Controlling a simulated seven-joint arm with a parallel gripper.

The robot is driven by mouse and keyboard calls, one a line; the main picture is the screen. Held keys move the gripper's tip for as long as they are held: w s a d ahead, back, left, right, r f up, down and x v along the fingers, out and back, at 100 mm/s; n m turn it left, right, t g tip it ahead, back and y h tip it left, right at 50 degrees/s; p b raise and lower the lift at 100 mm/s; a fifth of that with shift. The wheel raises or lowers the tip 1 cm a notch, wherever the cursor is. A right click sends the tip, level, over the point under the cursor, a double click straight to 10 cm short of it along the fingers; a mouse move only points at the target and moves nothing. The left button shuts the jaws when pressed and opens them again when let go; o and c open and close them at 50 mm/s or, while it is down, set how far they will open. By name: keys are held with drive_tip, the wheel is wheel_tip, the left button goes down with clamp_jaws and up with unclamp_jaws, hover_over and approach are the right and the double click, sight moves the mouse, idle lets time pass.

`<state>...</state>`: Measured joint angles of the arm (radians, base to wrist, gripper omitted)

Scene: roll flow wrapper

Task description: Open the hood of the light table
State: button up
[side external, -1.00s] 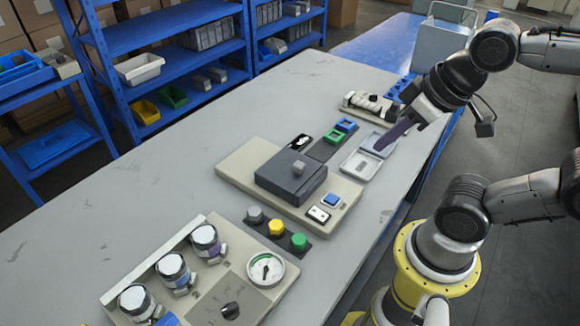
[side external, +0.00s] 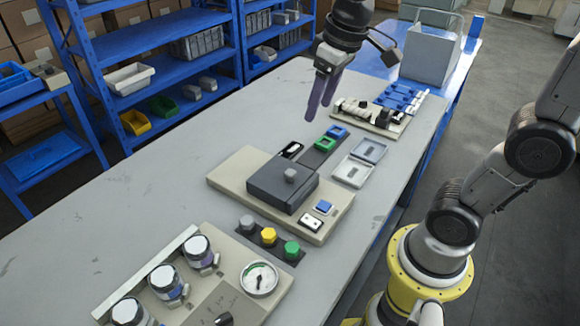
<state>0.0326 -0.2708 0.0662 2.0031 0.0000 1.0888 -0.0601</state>
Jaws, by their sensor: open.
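The light table's hood appears to be the dark grey box (side external: 283,183) with a small grey knob (side external: 291,175) on top. It lies flat and looks closed on a beige base (side external: 233,178). The base carries a blue button (side external: 323,207) and a white switch plate (side external: 312,223) at its right end. My gripper (side external: 320,106) points down with purple fingers, open and empty. In the picture it is above and right of the hood, apart from it, near the green and blue frames.
A green frame (side external: 324,144), a blue frame (side external: 337,132) and two grey trays (side external: 352,172) lie beyond the hood. The grey tabletop (side external: 150,170) left of the hood is clear.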

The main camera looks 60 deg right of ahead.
drive_tip(key=w+f+g, duration=0.2)
drive_tip(key=w+f, duration=0.1)
drive_tip(key=w, duration=0.2)
hover_over(290, 172)
wheel_tip(290, 172, down, 4)
drive_tip(key=shift+g, duration=0.5)
wheel_tip(290, 172, down, 14)
drive_tip(key=shift+f, duration=0.2)
clamp_jaws()
idle(0.8)
